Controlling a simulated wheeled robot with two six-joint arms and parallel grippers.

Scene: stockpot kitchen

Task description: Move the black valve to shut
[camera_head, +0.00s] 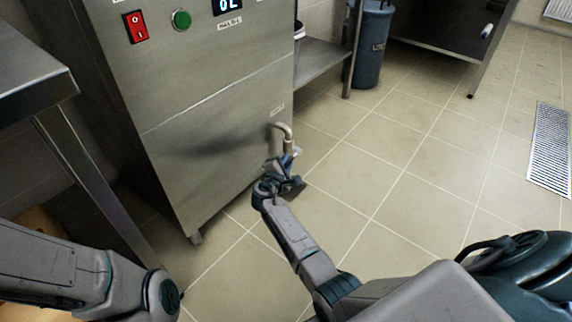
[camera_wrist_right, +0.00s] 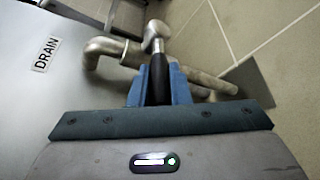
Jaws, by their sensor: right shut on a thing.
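The black valve (camera_wrist_right: 157,66) is a slim black lever on a metal body on the drain pipe (camera_wrist_right: 110,47), low on the steel machine's side. In the right wrist view the lever points down the picture from the round metal fitting, between the two blue fingers of my right gripper (camera_wrist_right: 159,90), which is shut on it. In the head view the pipe (camera_head: 287,133) bends downward and my right gripper (camera_head: 285,163) is at its lower end, hiding the lever. My left gripper is out of view; only part of the left arm shows.
The steel machine (camera_head: 210,110) has a red switch (camera_head: 136,26), a green button (camera_head: 181,19) and a small display (camera_head: 228,6). A "DRAIN" label (camera_wrist_right: 46,54) is beside the pipe. A steel table (camera_head: 30,85) stands left. Tiled floor (camera_head: 400,200) is open to the right.

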